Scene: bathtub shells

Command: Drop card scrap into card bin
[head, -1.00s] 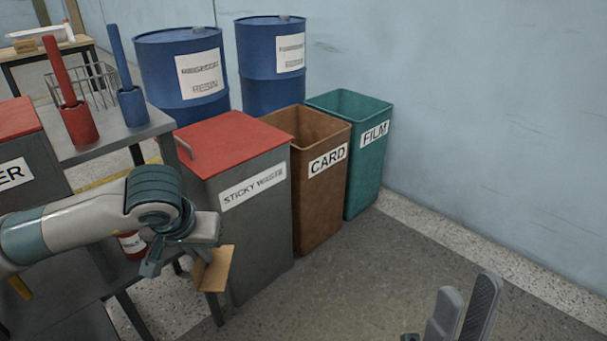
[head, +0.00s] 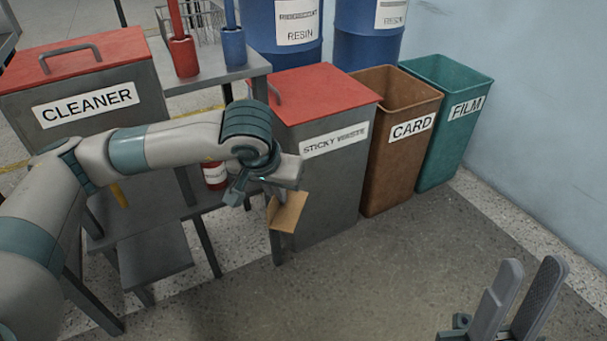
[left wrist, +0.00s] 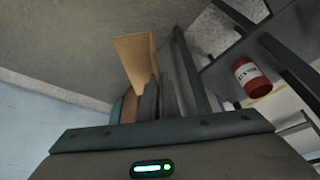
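The card scrap (head: 287,212) is a small folded piece of brown cardboard; it also shows in the left wrist view (left wrist: 134,60). My left gripper (head: 268,190) is shut on the scrap, which hangs in front of the grey sticky waste bin. The card bin (head: 392,165) is brown, open-topped and labelled CARD. It stands to the right of and beyond the left gripper, between the sticky waste bin and the film bin. My right gripper (head: 520,300) is at the lower right, its two fingers apart and empty.
The sticky waste bin (head: 330,190) has a red lid. The teal film bin (head: 450,140) stands right of the card bin. A grey cleaner bin (head: 95,100), a cart holding red and blue tools, and blue drums stand around. Floor before the bins is clear.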

